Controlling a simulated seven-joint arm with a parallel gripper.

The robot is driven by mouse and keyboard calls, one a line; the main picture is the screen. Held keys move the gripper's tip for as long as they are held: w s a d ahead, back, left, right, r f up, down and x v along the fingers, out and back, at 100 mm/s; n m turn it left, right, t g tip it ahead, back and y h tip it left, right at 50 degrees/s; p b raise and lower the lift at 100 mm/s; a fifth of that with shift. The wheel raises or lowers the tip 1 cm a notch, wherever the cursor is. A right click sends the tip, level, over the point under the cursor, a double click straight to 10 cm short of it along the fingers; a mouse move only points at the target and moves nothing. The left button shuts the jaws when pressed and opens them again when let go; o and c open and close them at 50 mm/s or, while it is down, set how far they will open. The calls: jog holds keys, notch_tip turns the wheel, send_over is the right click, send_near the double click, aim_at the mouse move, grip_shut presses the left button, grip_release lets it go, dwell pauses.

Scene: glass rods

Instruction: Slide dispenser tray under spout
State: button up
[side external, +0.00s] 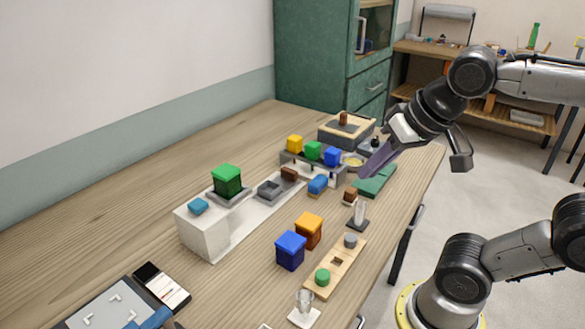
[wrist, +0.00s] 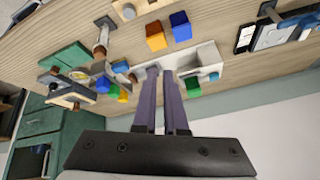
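The white dispenser unit (side external: 207,228) stands left of centre on the table, with a green block (side external: 227,178) and a blue piece (side external: 198,206) on top. It also shows in the wrist view (wrist: 207,56). A small grey square tray (side external: 270,189) sits on the pale strip to its right, with a brown block (side external: 289,174) at its far end. I cannot single out a spout. My gripper (side external: 364,175) is above the table's right side, clear of the tray. In the wrist view, its purple fingers (wrist: 160,72) show a narrow gap with nothing between them.
Blue (side external: 290,250) and orange (side external: 308,230) boxes stand in front of the strip. A wooden board (side external: 336,268) with pegs lies near the front edge. A rack with coloured blocks (side external: 313,158) and a green mat (side external: 375,180) are further back. Bare table lies left of the dispenser.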

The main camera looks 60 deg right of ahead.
jog(key=w+d+r+m, duration=0.1)
jog(key=w+m, duration=0.1)
jog(key=w, duration=0.1)
jog(key=w+d+r+m+h, duration=0.1)
jog(key=w+r+m, duration=0.1)
jog(key=w, duration=0.2)
jog(key=w+d+r+m, duration=0.1)
jog(key=w+d+r, duration=0.1)
jog(key=w, duration=0.2)
jog(key=shift+r+m+g, duration=0.25)
jog(key=shift+m+g, duration=0.15)
grip_shut()
jog(key=w+d+f+m+g+h, duration=0.1)
jog(key=w+d+f+m+g, duration=0.2)
jog(key=w+d, duration=0.5)
jog(key=w+d+f+m+h, duration=0.1)
jog(key=w+d+f+m, duration=0.4)
jog(key=w, duration=0.6)
jog(key=d+f, duration=0.2)
jog(key=f, duration=0.5)
jog(key=w+d+f+g, duration=0.1)
jog(key=d+f, duration=0.1)
jog(key=f, duration=0.5)
jog(key=w+d+f+n+g, duration=0.1)
jog(key=d+f, duration=0.1)
jog(key=f, duration=0.5)
jog(key=shift+w, duration=0.2)
jog(key=shift+a, duration=0.1)
